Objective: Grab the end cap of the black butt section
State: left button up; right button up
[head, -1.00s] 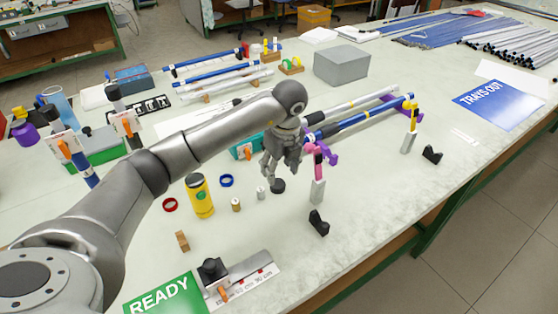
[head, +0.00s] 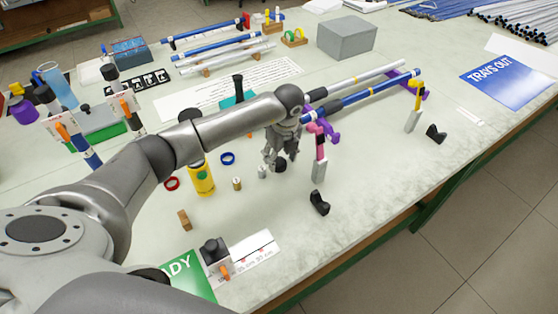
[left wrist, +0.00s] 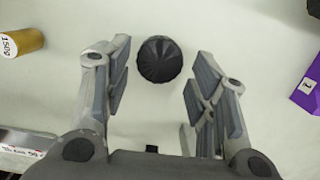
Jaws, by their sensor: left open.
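A round black ribbed end cap (left wrist: 160,60) lies on the pale table between the two open fingers of my left gripper (left wrist: 158,85) in the left wrist view. Clear gaps show between the cap and both fingers. In the head view, the same dark cap (head: 280,166) shows at the tips of my left gripper (head: 277,158), which points down and partly hides it. The gripper is open and empty. My right gripper is not in view.
A pink upright holder (head: 320,155) and a black clip (head: 319,203) stand close right of the gripper. Left of it are a small brass weight (head: 237,184), a blue ring (head: 227,158) and a yellow canister (head: 202,180). Rods (head: 365,92) rest on purple supports behind.

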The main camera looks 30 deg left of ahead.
pick_arm(q)
jog(key=shift+w+a+f, duration=0.1)
jog(key=shift+a+f, duration=0.1)
jog(key=shift+f, duration=0.95)
jog(key=c, duration=0.5)
jog(key=shift+o, duration=0.2)
jog(key=shift+r, duration=0.15)
